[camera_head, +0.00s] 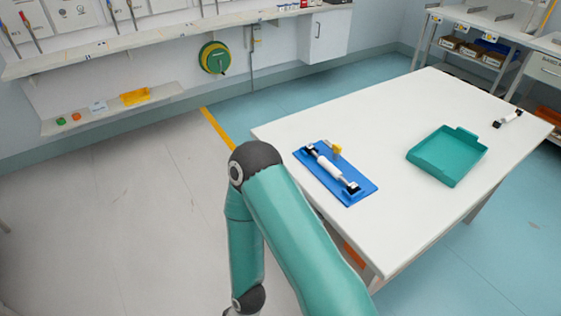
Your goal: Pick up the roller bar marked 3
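A white roller bar (329,167) with black ends lies across a blue holder (343,192) on the near left part of the white table. A small yellow piece (337,150) stands beside it. Another white and black roller bar (509,118) lies at the table's far right edge. I cannot read a number on either bar. One of my teal arms stands in front of the table, its elbow left of the blue holder and its lower part bent down out of the frame. Neither gripper shows.
An empty teal tray (418,158) sits on the table between the two bars. White tabletop (385,115) is free around them. A wall shelf (70,120) with small items is at left. Racks with bins (470,48) stand at the back right. The left floor is clear.

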